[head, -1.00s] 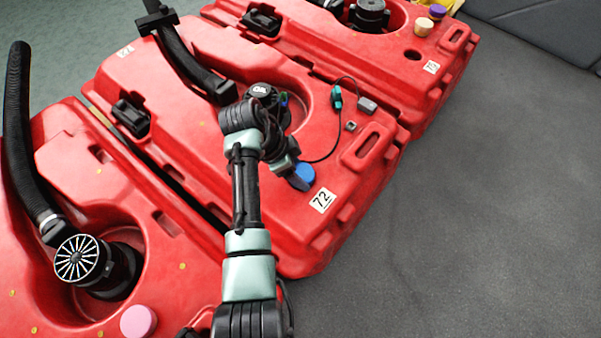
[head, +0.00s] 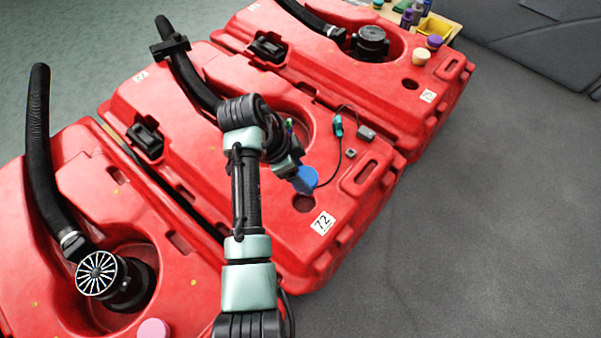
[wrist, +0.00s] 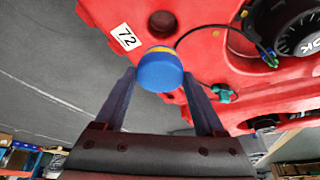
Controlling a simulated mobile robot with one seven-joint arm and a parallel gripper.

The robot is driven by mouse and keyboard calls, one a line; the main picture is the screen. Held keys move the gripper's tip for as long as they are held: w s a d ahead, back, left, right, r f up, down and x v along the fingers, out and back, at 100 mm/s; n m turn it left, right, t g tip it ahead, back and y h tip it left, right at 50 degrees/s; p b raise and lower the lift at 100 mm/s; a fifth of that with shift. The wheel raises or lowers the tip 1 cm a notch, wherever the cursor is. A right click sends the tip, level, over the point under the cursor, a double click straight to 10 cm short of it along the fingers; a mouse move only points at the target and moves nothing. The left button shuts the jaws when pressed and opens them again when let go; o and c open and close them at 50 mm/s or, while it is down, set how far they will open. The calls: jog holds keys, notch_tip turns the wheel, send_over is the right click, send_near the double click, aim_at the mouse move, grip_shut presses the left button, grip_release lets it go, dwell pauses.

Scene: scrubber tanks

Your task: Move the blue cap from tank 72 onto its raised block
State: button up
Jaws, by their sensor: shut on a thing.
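The blue cap (head: 307,180) is held by my gripper (head: 297,176), clear of the red tank. In the wrist view the cap (wrist: 160,72) sits between the two fingertips (wrist: 160,80), with a yellow band showing on its far side. Tank 72 (head: 345,215) is the middle red tank, with its number label (head: 322,222) at the front corner. Its round dark opening (head: 304,203) is uncovered, just below the cap in the head view; the opening also shows in the wrist view (wrist: 162,23). I cannot make out a raised block with certainty.
A black cable with a green connector (head: 337,127) lies on tank 72. Another tank with a black hose (head: 40,150) stands at left. The grey floor (head: 480,230) at right is clear.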

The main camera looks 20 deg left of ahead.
jog(key=shift+r+p, duration=0.85)
jog(key=shift+p, duration=0.1)
dwell(0.7)
jog(key=shift+r+p, duration=2.5)
jog(key=shift+p, duration=0.15)
jog(key=shift+d, duration=0.1)
